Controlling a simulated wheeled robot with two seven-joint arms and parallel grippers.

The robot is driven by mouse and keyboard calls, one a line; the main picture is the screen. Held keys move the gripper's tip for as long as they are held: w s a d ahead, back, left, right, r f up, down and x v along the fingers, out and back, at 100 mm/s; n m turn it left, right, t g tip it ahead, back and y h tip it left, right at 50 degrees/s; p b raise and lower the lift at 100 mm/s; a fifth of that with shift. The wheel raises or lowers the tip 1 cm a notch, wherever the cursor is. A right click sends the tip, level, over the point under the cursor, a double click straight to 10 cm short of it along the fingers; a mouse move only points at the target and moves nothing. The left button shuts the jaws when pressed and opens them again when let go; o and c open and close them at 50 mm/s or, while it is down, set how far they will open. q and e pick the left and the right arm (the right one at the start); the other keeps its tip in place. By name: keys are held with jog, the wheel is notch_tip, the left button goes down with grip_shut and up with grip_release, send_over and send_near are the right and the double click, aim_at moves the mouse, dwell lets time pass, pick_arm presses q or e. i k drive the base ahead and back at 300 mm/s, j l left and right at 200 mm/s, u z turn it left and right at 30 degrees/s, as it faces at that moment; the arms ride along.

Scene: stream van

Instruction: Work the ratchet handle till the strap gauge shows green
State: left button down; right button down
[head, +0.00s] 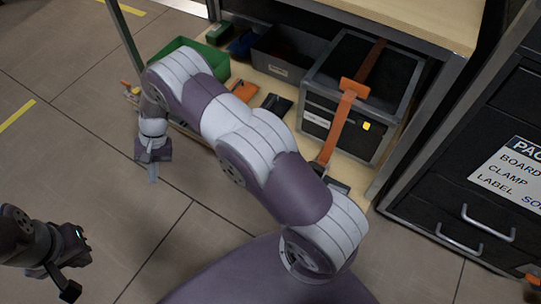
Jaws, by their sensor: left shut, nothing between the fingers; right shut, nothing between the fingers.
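An orange strap (341,125) runs over the top and down the front of a dark, grey-edged case (352,136) on the van's lower shelf. A wider orange piece (355,88) sits on the strap at the case's top front edge. A dark part at the strap's lower end (318,170) is mostly hidden behind my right arm, so I cannot make out the ratchet handle or the gauge colour. My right gripper (154,176) is shut and empty, left of the shelf and well away from the strap. My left gripper (75,264) is shut and empty over the floor at bottom left.
A green bin (187,50) and a dark grey bin (287,58) stand at the back of the shelf. A metal post (125,42) rises at its left. Black drawers with silver handles (487,222) stand at right. The tiled floor at left is clear.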

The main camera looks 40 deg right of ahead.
aim_at(313, 164)
jog(key=i+j+z, duration=0.2)
jog(key=j+z, duration=0.15)
jog(key=z, duration=1.9)
jog(key=i, duration=0.5)
